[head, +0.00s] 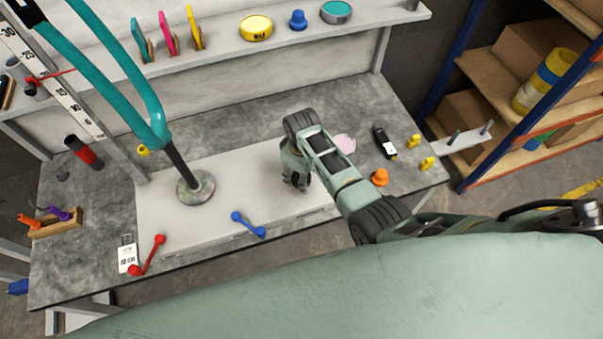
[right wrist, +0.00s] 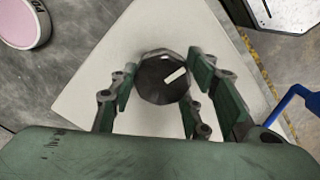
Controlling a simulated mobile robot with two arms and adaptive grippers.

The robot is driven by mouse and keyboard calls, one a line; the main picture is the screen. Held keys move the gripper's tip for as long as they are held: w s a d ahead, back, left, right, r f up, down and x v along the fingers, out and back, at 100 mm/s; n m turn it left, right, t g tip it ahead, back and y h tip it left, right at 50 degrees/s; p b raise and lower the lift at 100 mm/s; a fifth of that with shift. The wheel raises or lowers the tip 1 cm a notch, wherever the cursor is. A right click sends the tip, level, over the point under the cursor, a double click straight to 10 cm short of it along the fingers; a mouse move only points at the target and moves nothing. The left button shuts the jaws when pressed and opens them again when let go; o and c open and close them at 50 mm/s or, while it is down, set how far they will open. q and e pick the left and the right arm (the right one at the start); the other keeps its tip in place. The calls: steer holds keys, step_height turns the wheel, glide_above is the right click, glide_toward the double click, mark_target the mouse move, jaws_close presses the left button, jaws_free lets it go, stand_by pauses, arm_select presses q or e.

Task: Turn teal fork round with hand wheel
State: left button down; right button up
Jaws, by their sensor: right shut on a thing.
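The teal fork (head: 154,98) stands at the left in the head view, tilted, with its two legs pointing up and away. Its dark lower stem (head: 178,164) meets a round grey disc (head: 195,188) on the pale panel. My right gripper (head: 296,182) points down at the middle of that panel. In the right wrist view, its fingers (right wrist: 160,85) stand on both sides of a dark round hand wheel (right wrist: 158,80) with a white mark, and are shut on it. The gripper hides the wheel in the head view. My left gripper is not in view.
The pale panel (head: 165,225) lies on a grey bench. Red (head: 148,255) and blue (head: 248,225) handles lie near its front edge. A scale post (head: 60,75) stands close to the fork. A pink disc (head: 344,144) and orange knob (head: 380,177) lie to the right.

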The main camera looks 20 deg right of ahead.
steer(key=m+p, duration=0.2)
steer(key=m, duration=0.1)
steer(key=shift+w+d+r, duration=0.1)
steer(key=shift+d+r, duration=0.05)
steer(key=shift+r, duration=0.05)
steer(key=m+p, duration=0.2)
steer(key=m, duration=0.2)
steer(key=shift+m, duration=0.4)
steer(key=m+p, duration=0.1)
steer(key=m, duration=0.3)
steer(key=shift+f+m, duration=0.1)
steer(key=shift+m, duration=0.2)
steer(key=shift+s+f+m+p, duration=0.1)
steer(key=shift+m+p, duration=0.05)
steer(key=shift+m, duration=0.95)
steer(key=shift+s+m+p, duration=0.1)
steer(key=shift+m+p, duration=0.05)
steer(key=shift+m, duration=0.95)
steer(key=shift+d, duration=0.1)
steer(key=o, duration=1.1)
steer(key=shift+s, duration=0.1)
steer(key=shift+a, duration=0.2)
